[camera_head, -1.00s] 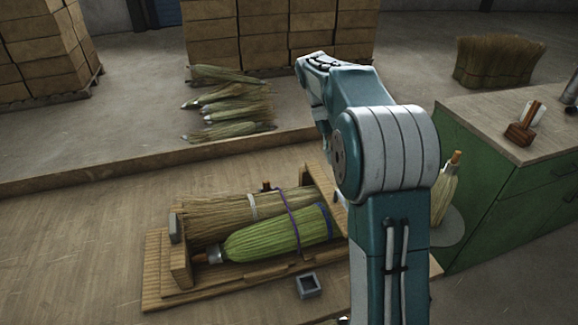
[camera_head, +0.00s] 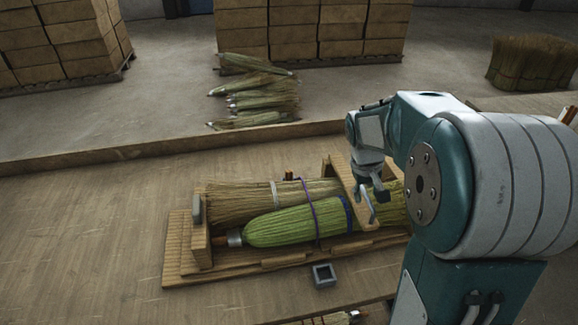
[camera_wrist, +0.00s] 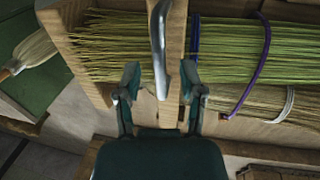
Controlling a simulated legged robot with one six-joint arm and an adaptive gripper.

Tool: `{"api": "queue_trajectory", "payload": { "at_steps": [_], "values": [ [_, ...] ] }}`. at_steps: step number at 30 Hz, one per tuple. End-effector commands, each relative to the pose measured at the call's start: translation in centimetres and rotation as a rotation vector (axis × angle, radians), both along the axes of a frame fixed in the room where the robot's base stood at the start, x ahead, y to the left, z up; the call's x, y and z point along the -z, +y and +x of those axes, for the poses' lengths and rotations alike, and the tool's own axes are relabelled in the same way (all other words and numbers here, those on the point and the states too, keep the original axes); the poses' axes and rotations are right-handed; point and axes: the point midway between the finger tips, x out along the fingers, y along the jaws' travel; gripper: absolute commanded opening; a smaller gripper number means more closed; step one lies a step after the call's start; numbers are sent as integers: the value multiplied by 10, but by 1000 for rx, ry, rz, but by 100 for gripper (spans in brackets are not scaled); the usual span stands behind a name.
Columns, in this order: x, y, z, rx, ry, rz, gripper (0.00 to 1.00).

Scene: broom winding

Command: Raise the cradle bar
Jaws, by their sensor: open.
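The cradle bar (camera_head: 347,182) is a wooden bar lying across the bundles near the right end of the wooden cradle (camera_head: 180,262). It carries a curved metal handle (camera_head: 366,212), which also shows in the wrist view (camera_wrist: 158,40). My gripper (camera_head: 374,190) is above the bar, close to the handle. In the wrist view my gripper (camera_wrist: 160,80) is open, with the near end of the handle between its fingertips. I cannot tell whether they touch. A green broom bundle (camera_head: 285,226) and a straw-coloured bundle (camera_head: 250,198) lie in the cradle, under a purple strap (camera_head: 311,208).
A small grey square cup (camera_head: 323,276) stands on the floor before the cradle. A green cabinet (camera_wrist: 25,75) is beside the cradle's bristle end. Floor left of the cradle is clear.

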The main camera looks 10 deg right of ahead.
Motion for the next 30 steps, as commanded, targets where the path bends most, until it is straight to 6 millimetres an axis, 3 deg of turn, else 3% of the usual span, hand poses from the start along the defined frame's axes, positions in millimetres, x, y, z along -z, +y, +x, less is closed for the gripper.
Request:
{"api": "queue_trajectory", "payload": {
  "at_steps": [1,21,30],
  "values": [
    [5,0,-3,1,-17,0,51],
    [-105,21,0,0,-16,0,51],
    [-118,48,-33,-13,-102,24,51]
  ]
}}
